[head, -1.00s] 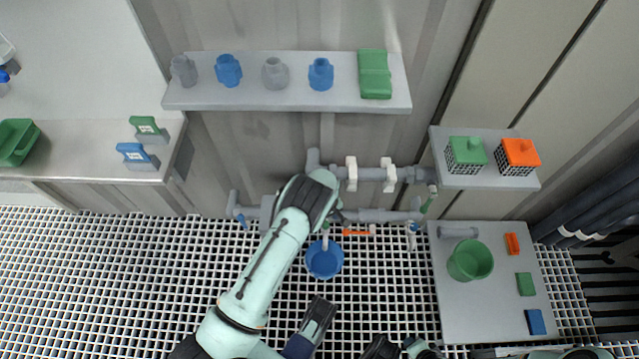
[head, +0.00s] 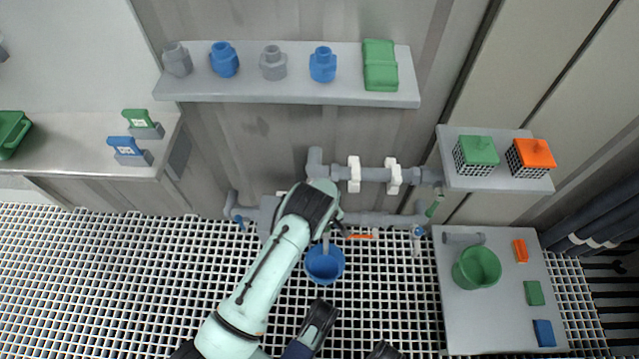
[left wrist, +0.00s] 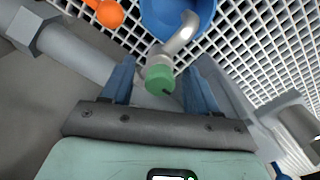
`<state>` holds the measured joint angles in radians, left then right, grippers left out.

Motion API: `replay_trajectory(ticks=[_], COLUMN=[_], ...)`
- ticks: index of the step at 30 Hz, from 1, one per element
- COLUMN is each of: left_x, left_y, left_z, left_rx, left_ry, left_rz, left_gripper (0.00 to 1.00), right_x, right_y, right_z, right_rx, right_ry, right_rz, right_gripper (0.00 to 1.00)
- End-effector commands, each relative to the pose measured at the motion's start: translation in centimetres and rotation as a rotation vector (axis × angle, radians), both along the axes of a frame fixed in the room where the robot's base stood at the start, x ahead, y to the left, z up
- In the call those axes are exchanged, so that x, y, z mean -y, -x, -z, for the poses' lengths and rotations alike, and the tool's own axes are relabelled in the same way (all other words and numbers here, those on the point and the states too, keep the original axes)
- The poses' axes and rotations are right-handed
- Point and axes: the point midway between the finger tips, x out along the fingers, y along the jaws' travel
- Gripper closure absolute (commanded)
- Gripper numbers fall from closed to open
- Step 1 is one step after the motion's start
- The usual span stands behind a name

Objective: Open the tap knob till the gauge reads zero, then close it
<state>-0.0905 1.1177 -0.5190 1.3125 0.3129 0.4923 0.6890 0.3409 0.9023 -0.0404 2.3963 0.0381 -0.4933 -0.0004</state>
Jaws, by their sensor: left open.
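The tap's round green knob (left wrist: 160,80) is in the left wrist view, at the base of a curved grey spout (left wrist: 182,35). My left gripper (left wrist: 160,75) is open, with one blue finger on each side of the knob and a gap on both sides. In the head view, my left gripper (head: 322,212) is over the lower pipe and hides the knob. The blue bucket (head: 324,264) stands on the grating below the spout. I cannot make out a gauge face or its reading. Dark parts of mine at the bottom edge may be the right gripper, but its jaws are unclear.
An orange handle (head: 361,236) lies close to the right of my left gripper. Pipes with white clamps (head: 354,174) run along the wall. A side table (head: 450,320) holds a green bucket (head: 477,267). A wall shelf (head: 290,92) is above. The grating on the left is clear.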

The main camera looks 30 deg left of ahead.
Motion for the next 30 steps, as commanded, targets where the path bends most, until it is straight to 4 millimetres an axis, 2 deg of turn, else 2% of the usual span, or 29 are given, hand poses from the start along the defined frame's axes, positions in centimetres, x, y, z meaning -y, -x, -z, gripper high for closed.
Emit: replay_trajectory(ticks=[1,6,14,18,22,23,24,25,30], left_x=[0.0,0.0,0.0,0.03,0.04,0.03,0.03,0.03,0.02], left_y=[0.0,-0.01,-0.01,-0.01,0.0,0.01,0.01,0.01,0.0], left_z=[-0.01,-0.02,-0.02,0.04,0.0,0.0,0.0,0.0,-0.01], left_rx=[0.0,0.0,0.0,0.0,0.0,0.0,0.0,0.0,0.0], left_ry=[0.0,0.0,0.0,0.001,0.0,0.0,0.0,0.0,0.0], left_rz=[0.0,0.0,0.003,0.084,0.086,0.085,0.085,0.085,0.084], left_gripper=[0.4,0.95,0.95,0.95,0.95,0.58,0.45,0.4,0.4], right_x=[-0.01,0.0,-0.01,0.0,0.0,0.0,-0.01,-0.01,-0.01], right_y=[0.0,-0.03,-0.07,-0.11,-0.11,-0.11,-0.1,-0.1,-0.1], right_z=[-0.01,-0.02,-0.02,0.23,0.18,0.18,0.18,0.18,0.18], right_rx=[0.0,0.001,0.002,0.002,0.002,0.002,0.002,0.002,0.002], right_ry=[0.0,0.001,0.0,0.0,0.0,0.0,0.0,0.0,0.0], right_rz=[0.0,-0.001,-0.001,-0.001,-0.001,-0.001,-0.001,-0.001,-0.001], right_gripper=[0.64,0.64,0.64,0.64,0.64,0.64,0.64,0.64,0.64])
